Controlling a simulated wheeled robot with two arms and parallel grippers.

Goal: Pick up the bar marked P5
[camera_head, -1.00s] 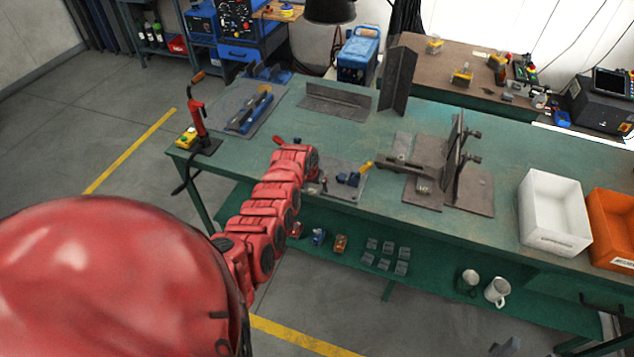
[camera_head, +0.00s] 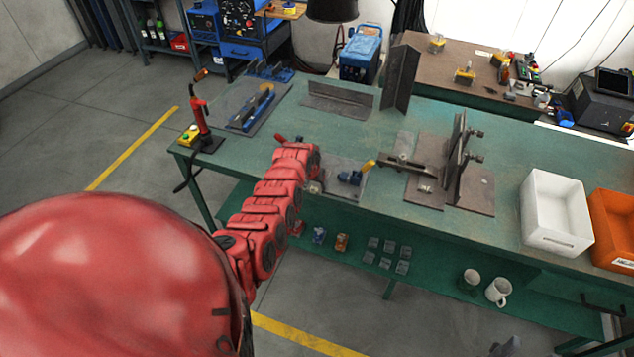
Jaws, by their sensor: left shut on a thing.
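My red left arm reaches in from the left over the green bench (camera_head: 370,215). My left gripper (camera_head: 314,187) is at the arm's far end, low over the bench's front edge and mostly hidden by the arm. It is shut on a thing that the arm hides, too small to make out. A grey plate (camera_head: 345,190) with a small blue part (camera_head: 350,177) lies just right of it. No P5 marking can be read anywhere, so I cannot tell which piece is the marked bar. My right gripper is not in view.
An upright fixture (camera_head: 458,160) stands on dark plates right of the gripper. A white bin (camera_head: 555,205) and an orange bin (camera_head: 612,225) stand at the right. A tray (camera_head: 235,120) with a blue tool and a red torch (camera_head: 200,117) are at the left.

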